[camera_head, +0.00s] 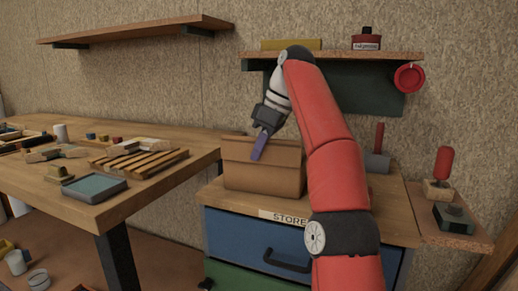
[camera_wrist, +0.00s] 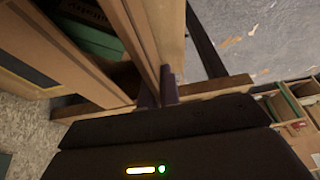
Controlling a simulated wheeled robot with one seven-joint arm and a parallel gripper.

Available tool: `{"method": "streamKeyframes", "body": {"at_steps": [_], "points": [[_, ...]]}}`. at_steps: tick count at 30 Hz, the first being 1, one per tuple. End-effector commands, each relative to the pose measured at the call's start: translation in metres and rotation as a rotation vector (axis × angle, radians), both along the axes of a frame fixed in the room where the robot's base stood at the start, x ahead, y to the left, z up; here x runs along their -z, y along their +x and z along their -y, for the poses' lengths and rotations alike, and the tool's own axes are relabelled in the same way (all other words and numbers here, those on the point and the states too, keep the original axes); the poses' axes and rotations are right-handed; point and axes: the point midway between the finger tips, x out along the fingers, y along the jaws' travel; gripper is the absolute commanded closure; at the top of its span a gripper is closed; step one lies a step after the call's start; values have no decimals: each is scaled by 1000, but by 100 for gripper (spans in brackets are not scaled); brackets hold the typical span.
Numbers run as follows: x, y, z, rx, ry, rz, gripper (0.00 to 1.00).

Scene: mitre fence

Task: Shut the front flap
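A brown cardboard box (camera_head: 262,182) stands on top of the blue drawer cabinet in the head view. A wide flap (camera_head: 285,155) runs along its upper front, on the side facing me; its exact angle is hard to tell. My gripper (camera_head: 260,152) points down with its purple fingers in front of this flap. In the wrist view, my gripper (camera_wrist: 159,90) has its two fingers close together beside cardboard panels (camera_wrist: 148,40). Whether they touch the flap is unclear. Green and dark items (camera_wrist: 88,30) show inside the box at upper left.
The cabinet (camera_head: 230,232) has a front label reading "STORE". A shelf (camera_head: 350,57) with a red tin (camera_head: 366,40) hangs above. A workbench (camera_head: 130,200) with wooden slats and a tray stands to the left. A red-handled tool (camera_head: 442,165) sits at right.

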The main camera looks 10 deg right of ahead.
Motion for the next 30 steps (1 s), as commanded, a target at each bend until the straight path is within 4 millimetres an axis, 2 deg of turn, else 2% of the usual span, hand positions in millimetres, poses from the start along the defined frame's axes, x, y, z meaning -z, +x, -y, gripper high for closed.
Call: {"method": "streamKeyframes", "body": {"at_steps": [8, 9, 14, 30], "points": [[0, 0, 0, 1, 1, -1, 100], [0, 0, 0, 1, 1, -1, 93], [0, 0, 0, 0, 0, -2, 74], [-1, -1, 0, 1, -6, 10, 74]]}}
